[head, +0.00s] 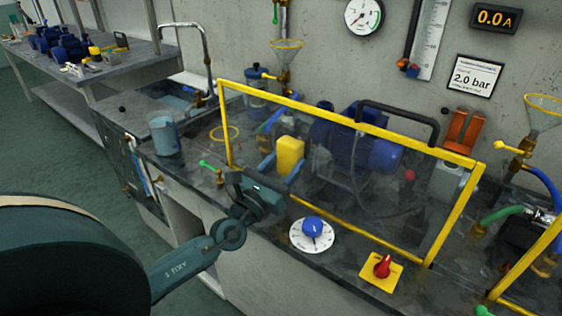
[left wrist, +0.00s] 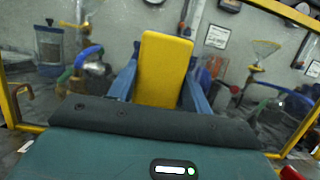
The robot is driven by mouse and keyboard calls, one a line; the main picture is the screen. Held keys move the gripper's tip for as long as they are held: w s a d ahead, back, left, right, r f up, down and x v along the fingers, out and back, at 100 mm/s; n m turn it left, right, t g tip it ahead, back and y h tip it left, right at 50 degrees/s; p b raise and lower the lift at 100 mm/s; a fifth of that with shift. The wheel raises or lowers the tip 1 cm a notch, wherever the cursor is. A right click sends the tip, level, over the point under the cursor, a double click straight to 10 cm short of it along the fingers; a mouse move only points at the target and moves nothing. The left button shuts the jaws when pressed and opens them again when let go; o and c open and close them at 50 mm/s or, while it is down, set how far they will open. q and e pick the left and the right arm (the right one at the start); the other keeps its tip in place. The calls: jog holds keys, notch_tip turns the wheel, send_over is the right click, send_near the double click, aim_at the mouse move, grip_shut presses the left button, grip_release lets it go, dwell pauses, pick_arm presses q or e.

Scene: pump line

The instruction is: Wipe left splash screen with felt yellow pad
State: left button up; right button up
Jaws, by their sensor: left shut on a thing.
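The left splash screen (head: 352,195) is a clear pane in a yellow frame, standing upright on the counter in front of a blue pump. The felt yellow pad (head: 290,155) is a yellow block near the left part of the pane. My left gripper (head: 277,170) is shut on it with blue fingers on both sides. In the left wrist view the pad (left wrist: 164,68) stands between the two fingers (left wrist: 163,92), with the pane and its yellow frame beyond. I cannot tell whether the pad touches the pane. My right gripper is not in view.
A blue dial knob (head: 312,228) and a red switch on a yellow plate (head: 381,268) are in front of the screen. A sink with a tap (head: 207,75) and a blue-grey cup (head: 164,136) are at the left. Another yellow frame (head: 530,262) stands at the right.

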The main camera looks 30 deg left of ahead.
aim_at(282, 151)
pick_arm(q)
jog(key=shift+s+d+p, duration=0.2)
jog(key=shift+d+p, duration=0.55)
jog(key=shift+d, duration=2.6)
jog(key=shift+s, duration=0.1)
jog(key=shift+w+a+b, duration=0.2)
jog(key=shift+a+b, duration=0.5)
jog(key=shift+a, duration=1.25)
jog(key=shift+w+a+b, duration=0.15)
jog(key=shift+a+b, duration=1.1)
jog(key=shift+a, duration=0.6)
notch_tip(282, 151, up, 3)
jog(key=p, duration=0.2)
jog(key=shift+p, duration=0.4)
jog(key=shift+d+p, duration=0.85)
jog(key=shift+d, duration=1.8)
jog(key=shift+s+d+f, duration=0.1)
jog(key=shift+s+d, duration=0.05)
jog(key=shift+d, duration=0.45)
jog(key=shift+s+d, duration=0.1)
jog(key=shift+d, duration=0.5)
jog(key=shift+a+f+b, duration=0.15)
jog(key=shift+a+b, duration=0.3)
jog(key=shift+a, duration=1.6)
jog(key=shift+w+a+b, duration=0.25)
jog(key=shift+a+b, duration=0.6)
jog(key=shift+a, duration=0.4)
jog(key=shift+a+r, duration=0.2)
jog(key=shift+a, duration=0.35)
